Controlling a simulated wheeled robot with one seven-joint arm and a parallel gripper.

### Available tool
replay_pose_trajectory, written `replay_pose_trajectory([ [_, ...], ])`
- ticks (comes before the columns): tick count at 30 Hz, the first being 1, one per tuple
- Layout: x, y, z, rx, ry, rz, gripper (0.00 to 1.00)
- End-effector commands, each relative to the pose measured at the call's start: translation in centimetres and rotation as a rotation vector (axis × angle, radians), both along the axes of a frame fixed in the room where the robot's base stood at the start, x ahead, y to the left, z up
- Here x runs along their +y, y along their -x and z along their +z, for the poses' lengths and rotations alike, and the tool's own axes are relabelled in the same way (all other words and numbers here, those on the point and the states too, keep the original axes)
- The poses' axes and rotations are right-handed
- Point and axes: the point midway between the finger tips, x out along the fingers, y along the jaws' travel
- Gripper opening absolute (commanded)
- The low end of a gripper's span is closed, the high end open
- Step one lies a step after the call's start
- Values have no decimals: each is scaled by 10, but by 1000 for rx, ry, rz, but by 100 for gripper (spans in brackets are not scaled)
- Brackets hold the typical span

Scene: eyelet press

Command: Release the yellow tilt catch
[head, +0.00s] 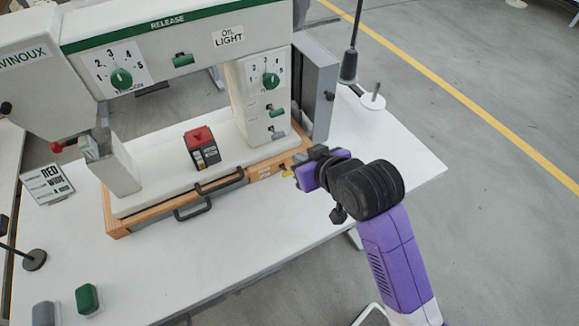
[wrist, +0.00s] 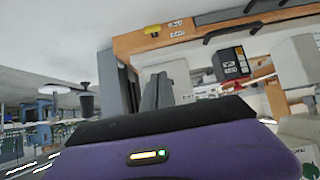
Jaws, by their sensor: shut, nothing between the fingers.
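The yellow tilt catch (wrist: 152,30) shows in the wrist view on the wooden front edge of the press base, beside small white labels. In the head view the yellow catch (head: 286,168) is a small patch just left of my gripper (head: 297,172), partly hidden by it. My gripper is at the right end of the wooden base. In the wrist view the dark grey fingers (wrist: 158,92) are together and empty, with a visible space in the picture between their tips and the catch. I cannot tell whether they touch the base.
The press (head: 170,35) has green dials and a RELEASE label. A red and black box (head: 202,148) sits on its bed. Dark drawer handles (head: 192,207) stick out from the front. A black lamp (head: 348,66) and spool pin (head: 373,98) stand at the right. The white table (head: 400,165) is clear there.

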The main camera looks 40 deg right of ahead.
Motion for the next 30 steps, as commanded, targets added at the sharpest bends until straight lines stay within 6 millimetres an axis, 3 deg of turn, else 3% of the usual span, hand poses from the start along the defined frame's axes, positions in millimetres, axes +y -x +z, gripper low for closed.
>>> replay_pose_trajectory([
  [16, 0, -2, -9, 23, -6, 1, 0],
  [30, -17, -66, -62, 23, -5, 2, 0],
])
